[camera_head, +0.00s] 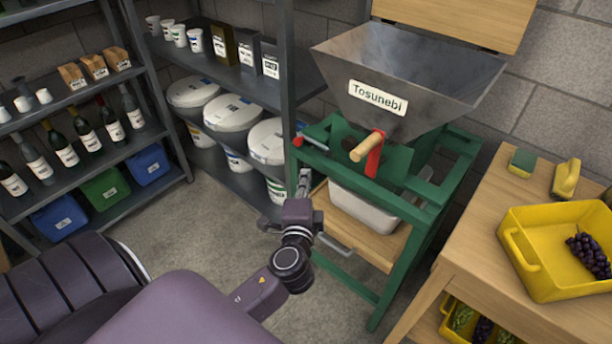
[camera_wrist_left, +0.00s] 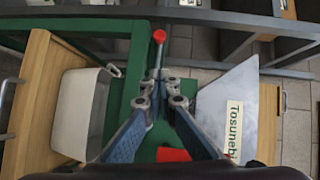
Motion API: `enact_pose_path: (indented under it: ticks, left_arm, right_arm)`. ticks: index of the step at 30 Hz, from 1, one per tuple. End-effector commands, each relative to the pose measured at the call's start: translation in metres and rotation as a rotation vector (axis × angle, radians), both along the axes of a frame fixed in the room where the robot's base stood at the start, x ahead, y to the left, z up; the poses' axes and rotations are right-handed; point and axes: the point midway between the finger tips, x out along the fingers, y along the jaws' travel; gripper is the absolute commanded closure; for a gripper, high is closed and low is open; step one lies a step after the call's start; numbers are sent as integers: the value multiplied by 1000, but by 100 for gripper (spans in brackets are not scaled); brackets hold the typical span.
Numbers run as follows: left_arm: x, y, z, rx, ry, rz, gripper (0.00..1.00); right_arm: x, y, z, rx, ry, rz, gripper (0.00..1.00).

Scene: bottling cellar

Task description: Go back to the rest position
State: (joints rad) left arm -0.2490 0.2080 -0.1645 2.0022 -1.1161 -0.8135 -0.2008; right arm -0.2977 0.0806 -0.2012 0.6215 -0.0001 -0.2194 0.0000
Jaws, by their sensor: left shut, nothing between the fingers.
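My left gripper (camera_head: 304,180) is in the middle of the head view, in front of the green-framed crusher (camera_head: 360,190). In the left wrist view the fingers of my left gripper (camera_wrist_left: 160,80) meet at the tips, shut and empty. A lever with a red knob (camera_head: 298,141) is just above the gripper in the head view. In the left wrist view the red knob (camera_wrist_left: 159,36) is just beyond the fingertips. I cannot tell whether the fingers touch its rod. My right gripper is in neither view.
The crusher carries a metal hopper (camera_head: 400,85), a wooden-handled crank (camera_head: 367,147) and a white tub (camera_head: 362,205). A wooden table (camera_head: 470,235) with a yellow crate (camera_head: 535,275) stands at right. Shelves (camera_head: 165,185) with bottles and buckets line the left. Some floor between is clear.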

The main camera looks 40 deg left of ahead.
Motion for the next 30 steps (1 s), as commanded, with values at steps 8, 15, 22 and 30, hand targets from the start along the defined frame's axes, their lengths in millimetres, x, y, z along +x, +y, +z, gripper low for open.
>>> enact_pose_path:
  ticks: [8, 15, 22, 30]
  left_arm:
    - [0, 0, 0, 0, 0, 0, 100]
    - [1, -2, -18, -18, 29, -10, 100]
    - [-14, -21, -154, -197, 237, -55, 100]
    - [-99, -56, -340, -523, 518, -28, 100]
  right_arm:
    - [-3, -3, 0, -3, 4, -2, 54]
    - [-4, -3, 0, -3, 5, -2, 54]
    - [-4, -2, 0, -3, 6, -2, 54]
    - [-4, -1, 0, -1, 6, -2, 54]
